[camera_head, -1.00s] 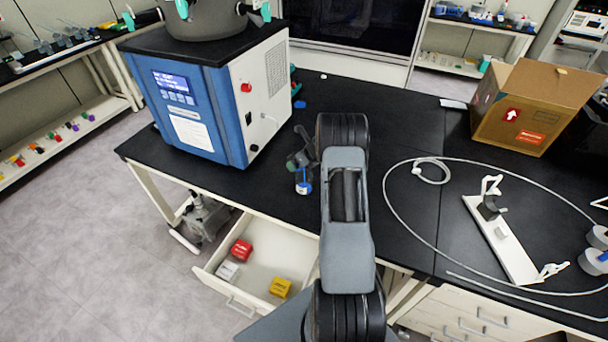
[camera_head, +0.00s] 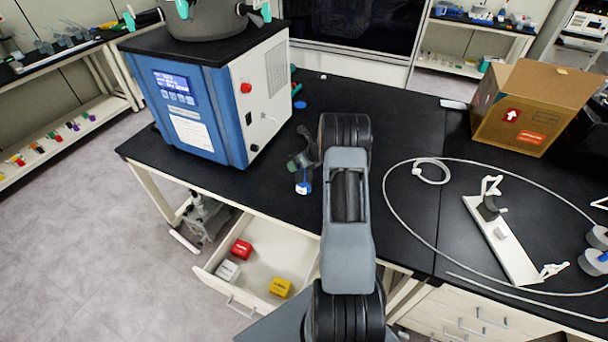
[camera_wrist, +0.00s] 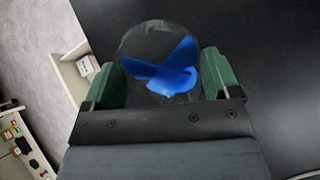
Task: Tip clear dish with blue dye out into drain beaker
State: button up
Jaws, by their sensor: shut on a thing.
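My gripper (camera_wrist: 160,80) is shut on the clear dish (camera_wrist: 158,38), which sits between its two green fingers in the wrist view. Blue dye (camera_wrist: 165,75) shows through the dish's clear wall in uneven patches. In the head view my gripper (camera_head: 301,166) is over the black bench, left of my arm, with a small blue and white patch (camera_head: 304,187) at its lower end. The dish's exact tilt is hard to tell. I cannot pick out a drain beaker in either view.
A blue freeze dryer (camera_head: 190,110) stands on the bench at left. An open drawer (camera_head: 258,262) below holds red, white and yellow boxes. A tube (camera_head: 390,215), a white stand (camera_head: 505,245) and a cardboard box (camera_head: 530,105) are at right. A small blue cap (camera_head: 300,104) lies behind the gripper.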

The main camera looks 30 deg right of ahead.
jog(key=shift+s+t+b, duration=0.25)
jog(key=shift+t+b, duration=0.15)
jog(key=shift+b, duration=0.1)
dwell(0.8)
jog(key=shift+s+d+r+t+y+b, duration=0.2)
jog(key=shift+t+y+b, duration=0.45)
jog(key=shift+b, duration=1.45)
jog(key=shift+s+f+t+y+b, duration=0.25)
jog(key=shift+f+t+b, duration=0.55)
jog(key=shift+b, duration=1.6)
jog(key=shift+s+d+r+t+y+b, duration=0.15)
jog(key=shift+t+b, duration=0.3)
jog(key=shift+b, duration=0.55)
jog(key=shift+s+r+t+y+b, duration=0.15)
jog(key=shift+t+b, duration=0.25)
jog(key=shift+b, duration=0.55)
